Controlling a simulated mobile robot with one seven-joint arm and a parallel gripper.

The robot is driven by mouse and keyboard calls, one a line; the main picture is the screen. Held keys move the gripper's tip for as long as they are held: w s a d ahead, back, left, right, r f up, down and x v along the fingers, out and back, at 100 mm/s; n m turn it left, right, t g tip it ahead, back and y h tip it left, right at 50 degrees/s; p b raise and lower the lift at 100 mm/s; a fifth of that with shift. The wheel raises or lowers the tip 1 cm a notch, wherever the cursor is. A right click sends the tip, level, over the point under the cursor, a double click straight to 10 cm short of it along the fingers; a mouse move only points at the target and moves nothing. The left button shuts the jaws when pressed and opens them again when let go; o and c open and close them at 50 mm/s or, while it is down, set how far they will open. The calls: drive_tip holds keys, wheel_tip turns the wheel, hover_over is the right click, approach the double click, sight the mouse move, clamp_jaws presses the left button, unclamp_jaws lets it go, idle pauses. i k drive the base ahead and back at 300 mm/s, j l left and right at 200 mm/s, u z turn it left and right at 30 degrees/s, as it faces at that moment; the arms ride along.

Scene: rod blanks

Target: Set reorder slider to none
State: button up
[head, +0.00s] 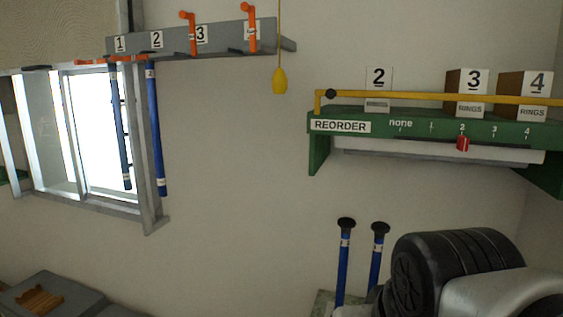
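The reorder slider is a red knob (462,144) on the front of a green shelf (318,150) at the right in the head view. A white REORDER label (340,126) sits at the shelf's left end. The scale has the word "none" (400,123) toward the left, then numbered marks to 4 at the right. The red knob stands just below the mark 2. My gripper is not in view. A black ribbed and silver part of my arm shows at the lower right, below the shelf, and nothing touches the knob.
A yellow rail (420,97) runs along the shelf, in front of boxes numbered 2 (378,78), 3 (467,82) and 4. Two capped blue rods (344,262) stand below. A grey rack (225,38) with orange hooks, a yellow pull (279,80) and a window are at left.

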sight(462, 144)
drive_tip(key=l+z, duration=0.15)
drive_tip(key=z, duration=0.2)
drive_tip(key=l+z, duration=0.1)
drive_tip(key=z, duration=0.3)
